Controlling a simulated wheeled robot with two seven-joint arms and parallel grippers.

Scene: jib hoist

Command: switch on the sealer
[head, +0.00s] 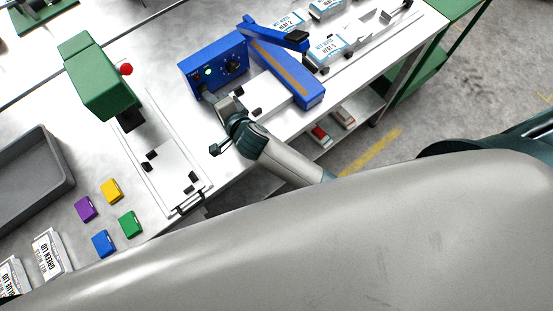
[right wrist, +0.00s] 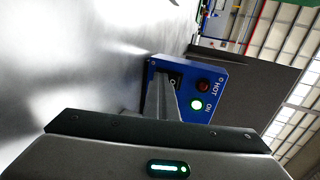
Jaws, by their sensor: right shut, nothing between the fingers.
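The blue sealer's control box (head: 213,64) stands at the back of the white bench, with its long blue arm and base (head: 290,75) to the right. Its front panel has a lit green lamp (head: 208,71) and a dark knob. In the right wrist view the blue panel (right wrist: 220,76) shows a dark rocker switch (right wrist: 174,79), partly hidden by my fingers. The green ON lamp (right wrist: 196,104) is lit; the red HOT lamp (right wrist: 203,85) looks dim. My right gripper (head: 222,101) is shut and empty, its tips close to the switch; contact cannot be told. My left gripper is not in view.
A green press (head: 98,82) with a red knob stands left of the sealer, with a white fixture plate (head: 160,165) in front. A grey bin (head: 62,160), several coloured blocks (head: 111,191) and printed pouches (head: 47,252) lie left. White packs (head: 327,48) lie behind right.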

